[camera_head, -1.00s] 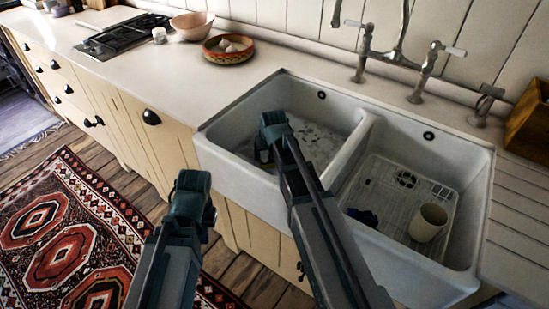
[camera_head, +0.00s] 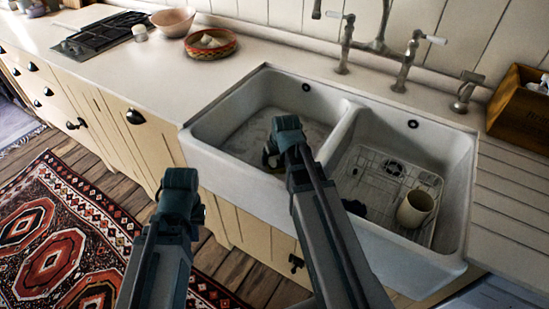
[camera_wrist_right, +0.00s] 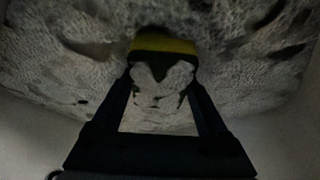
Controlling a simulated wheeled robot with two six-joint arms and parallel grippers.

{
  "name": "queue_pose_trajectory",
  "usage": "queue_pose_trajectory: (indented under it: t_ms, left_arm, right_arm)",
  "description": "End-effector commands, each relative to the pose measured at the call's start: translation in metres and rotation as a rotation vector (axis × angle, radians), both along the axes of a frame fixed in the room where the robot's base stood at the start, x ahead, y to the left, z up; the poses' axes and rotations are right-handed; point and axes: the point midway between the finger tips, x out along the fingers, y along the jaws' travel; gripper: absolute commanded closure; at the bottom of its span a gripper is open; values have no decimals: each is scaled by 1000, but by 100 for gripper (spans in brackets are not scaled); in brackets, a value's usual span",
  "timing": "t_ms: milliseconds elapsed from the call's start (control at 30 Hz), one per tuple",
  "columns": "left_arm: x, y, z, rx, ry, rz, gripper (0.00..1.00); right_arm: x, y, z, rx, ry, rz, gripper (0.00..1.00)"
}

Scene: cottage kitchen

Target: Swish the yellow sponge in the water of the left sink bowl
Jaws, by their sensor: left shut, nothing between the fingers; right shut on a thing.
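The left sink bowl (camera_head: 238,135) is white, with grey water (camera_head: 290,128) in it. My right gripper (camera_head: 270,158) reaches down into this bowl near its front wall. In the right wrist view its fingers (camera_wrist_right: 163,66) are shut on the yellow sponge (camera_wrist_right: 165,44), a dark-edged block with a yellow face. Pale, patchy foam or water surface (camera_wrist_right: 235,80) lies around and beyond it. The arm hides most of the sponge in the head view. My left gripper (camera_head: 178,182) is shut and empty, outside the sink in front of the cabinets.
The right bowl (camera_head: 450,190) holds a wire rack (camera_head: 372,182), a cream cup (camera_head: 414,208) and a dark blue item (camera_head: 354,207). Taps (camera_head: 405,62) stand behind. A wooden box (camera_head: 520,112) is at right. A patterned bowl (camera_head: 210,44) sits on clear counter at left.

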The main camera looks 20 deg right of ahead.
Motion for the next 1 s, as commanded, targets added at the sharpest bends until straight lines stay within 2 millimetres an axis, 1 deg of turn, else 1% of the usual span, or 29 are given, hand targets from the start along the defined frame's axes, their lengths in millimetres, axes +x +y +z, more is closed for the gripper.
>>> queue_pose_trajectory:
  t_ms: [33,100,733,800,1000]
  left_arm:
    - [0,0,0,0,0,0,100]
    - [0,0,0,0,0,0,100]
    - [0,0,0,0,0,0,100]
    - [0,0,0,0,0,0,100]
    - [0,0,0,0,0,0,100]
  right_arm:
    - [8,5,0,0,0,2,74]
    - [14,9,0,1,0,1,74]
    - [70,54,0,-1,0,1,74]
    - [56,45,0,-1,0,-4,74]
    - [38,31,0,0,0,-3,74]
